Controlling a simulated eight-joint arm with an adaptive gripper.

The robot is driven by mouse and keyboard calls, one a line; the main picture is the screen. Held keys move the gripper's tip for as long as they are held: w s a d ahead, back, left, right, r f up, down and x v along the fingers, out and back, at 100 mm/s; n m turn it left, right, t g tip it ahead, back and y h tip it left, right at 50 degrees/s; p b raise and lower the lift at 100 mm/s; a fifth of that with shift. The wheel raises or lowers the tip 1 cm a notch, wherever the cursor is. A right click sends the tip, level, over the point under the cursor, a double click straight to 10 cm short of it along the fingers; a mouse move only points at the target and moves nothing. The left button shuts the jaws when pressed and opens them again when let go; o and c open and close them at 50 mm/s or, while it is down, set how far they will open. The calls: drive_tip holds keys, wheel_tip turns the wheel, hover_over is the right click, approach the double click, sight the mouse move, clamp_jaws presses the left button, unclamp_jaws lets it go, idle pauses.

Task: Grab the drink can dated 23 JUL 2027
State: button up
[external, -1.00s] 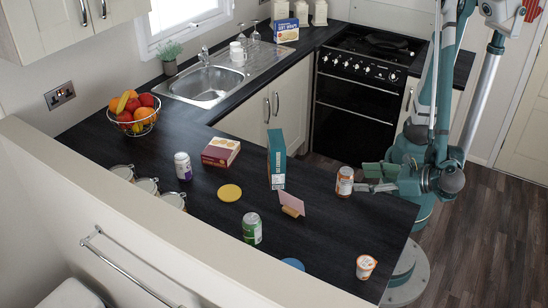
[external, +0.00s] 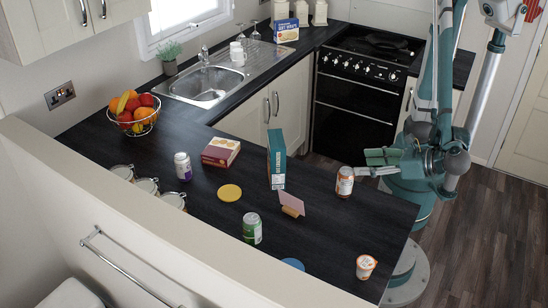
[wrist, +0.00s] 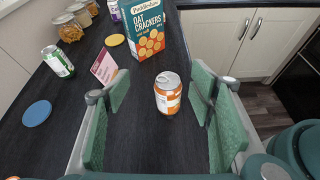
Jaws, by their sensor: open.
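An orange and white can (external: 345,181) stands upright near the counter's right edge. In the wrist view the same can (wrist: 168,93) appears between and beyond my open fingers. My gripper (wrist: 160,112) is empty; in the external view my gripper (external: 376,164) is just right of the orange can. A green can (external: 252,228) stands near the front of the counter, and it also shows in the wrist view (wrist: 58,62). A white and purple can (external: 183,166) stands farther left. No date is legible on any can.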

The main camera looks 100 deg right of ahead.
drive_tip(key=w+a+m+g+p, duration=0.1)
drive_tip(key=w+m+p, duration=0.1)
drive_tip(key=m, duration=0.1)
drive_tip(key=n+g+y+p, duration=0.85)
drive_tip(key=n+p, duration=0.85)
drive_tip(key=n, duration=1.5)
hover_over(252, 219)
drive_tip(key=s, duration=0.2)
drive_tip(key=shift+a, duration=0.1)
drive_tip(key=shift+w+d+r+m+y+p, duration=0.15)
drive_tip(key=shift+w+m+y+p, duration=0.1)
drive_tip(key=shift+w+m, duration=0.35)
drive_tip(key=shift+w+d+f+m+y+p, duration=0.1)
drive_tip(key=shift+w+m+y+p, duration=0.1)
drive_tip(key=shift+w+m, duration=0.35)
drive_tip(key=shift+s+f, duration=0.15)
drive_tip(key=shift+f, duration=2.4)
